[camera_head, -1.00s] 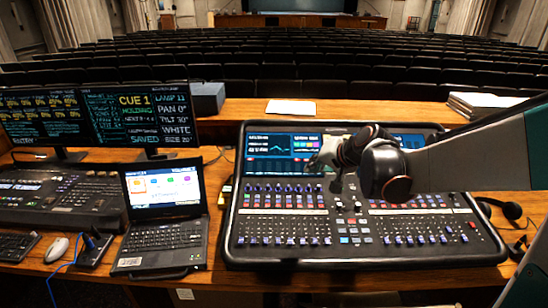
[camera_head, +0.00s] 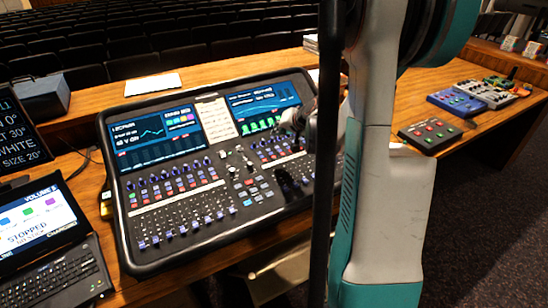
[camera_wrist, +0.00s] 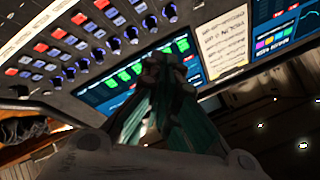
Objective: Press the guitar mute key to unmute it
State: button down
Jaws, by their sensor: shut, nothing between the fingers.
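The mixing console (camera_head: 262,207) stands on the wooden desk with two lit screens at its back. My gripper (camera_head: 293,122) is over its right half, close to the right screen (camera_head: 258,104), partly hidden by my arm. In the wrist view my gripper (camera_wrist: 160,68) is shut and empty, its fingertips near that screen (camera_wrist: 105,86) with green blocks. A row of red keys (camera_wrist: 40,47) and dark knobs (camera_wrist: 84,66) shows beside it. I cannot read which key is the guitar mute. Contact with the console cannot be told.
A laptop (camera_head: 55,245) stands left of the console. A white paper (camera_head: 153,87) lies behind it. Several pedal boxes, one with red buttons (camera_head: 430,135), lie on the desk at right. My arm blocks the view of the console's right edge.

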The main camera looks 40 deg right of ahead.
aim_at(274, 157)
jog(key=shift+f, duration=0.15)
jog(key=f+b, duration=0.4)
jog(key=f, duration=0.1)
jog(key=w+f+b, duration=0.1)
jog(key=f+b, duration=0.1)
jog(key=f, duration=0.1)
jog(key=shift+d+f, duration=0.1)
jog(key=shift+f, duration=0.1)
dwell(1.5)
jog(key=shift+f+b, duration=0.45)
jog(key=shift+b, duration=0.15)
jog(key=shift+f, duration=0.25)
dwell(0.3)
jog(key=shift+r, duration=0.1)
jog(key=shift+s+r, duration=0.1)
jog(key=shift+r, duration=0.55)
